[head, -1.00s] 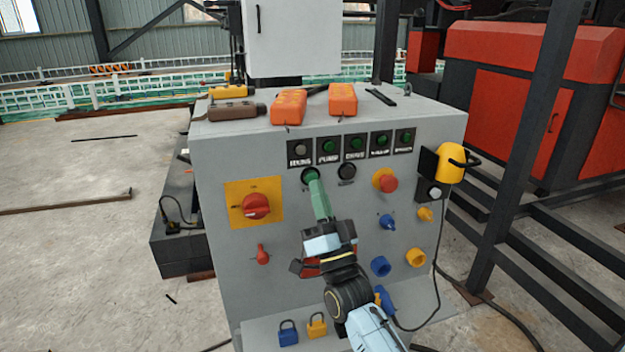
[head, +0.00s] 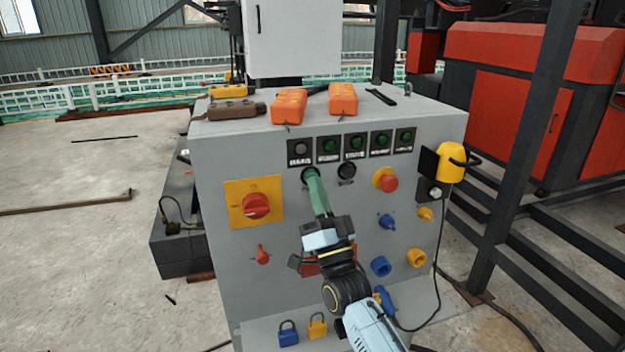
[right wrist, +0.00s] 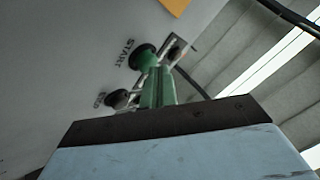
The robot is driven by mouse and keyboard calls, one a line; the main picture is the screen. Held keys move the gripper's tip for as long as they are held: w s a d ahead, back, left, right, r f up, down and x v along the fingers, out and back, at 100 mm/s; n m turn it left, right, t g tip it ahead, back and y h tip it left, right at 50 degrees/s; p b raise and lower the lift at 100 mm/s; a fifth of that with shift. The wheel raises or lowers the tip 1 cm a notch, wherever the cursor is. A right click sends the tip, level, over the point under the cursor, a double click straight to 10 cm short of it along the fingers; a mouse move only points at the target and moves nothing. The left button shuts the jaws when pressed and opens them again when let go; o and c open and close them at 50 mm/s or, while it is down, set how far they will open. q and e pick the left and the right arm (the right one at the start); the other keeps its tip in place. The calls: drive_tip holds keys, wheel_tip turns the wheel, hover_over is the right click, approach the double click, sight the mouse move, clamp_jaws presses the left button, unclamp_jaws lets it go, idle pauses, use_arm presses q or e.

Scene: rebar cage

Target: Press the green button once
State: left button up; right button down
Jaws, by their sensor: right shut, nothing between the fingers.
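The green button (right wrist: 144,57) sits in a dark round collar beside the word START in the right wrist view. In the head view, the button's collar (head: 304,175) shows on the grey control panel's front, below the row of lamps, with its face mostly hidden by my fingertips. My right gripper (head: 312,179) is shut and empty, its green fingers pointing up at the button. The fingertips overlap the button in the head view and appear at or just short of it in the right wrist view (right wrist: 157,78); I cannot tell whether they touch. My left gripper is out of view.
A black button (head: 347,171) is just to the right. A red mushroom button (head: 389,183), a red rotary switch (head: 256,206) and blue and yellow sockets surround my gripper. Orange boxes (head: 289,106) lie on the cabinet top. Padlocks (head: 288,332) are on the lower ledge.

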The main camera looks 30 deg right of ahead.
drive_tip(key=shift+w+d+b, duration=0.15)
drive_tip(key=shift+w+b, duration=0.15)
drive_tip(key=shift+w, duration=0.35)
idle(0.4)
drive_tip(key=shift+s, duration=0.2)
drive_tip(key=shift+s+a+p, duration=0.15)
drive_tip(key=shift+s+p, duration=0.2)
drive_tip(key=shift+s, duration=0.15)
drive_tip(key=shift+s+a+p, duration=0.15)
drive_tip(key=shift+s+p, duration=0.15)
drive_tip(key=shift+s, duration=0.2)
drive_tip(key=shift+s, duration=0.1)
drive_tip(key=s+p, duration=0.1)
drive_tip(key=s, duration=0.1)
drive_tip(key=s+a+p, duration=0.1)
drive_tip(key=s, duration=0.1)
drive_tip(key=shift+s+a, duration=0.1)
drive_tip(key=shift+s, duration=0.25)
idle(0.6)
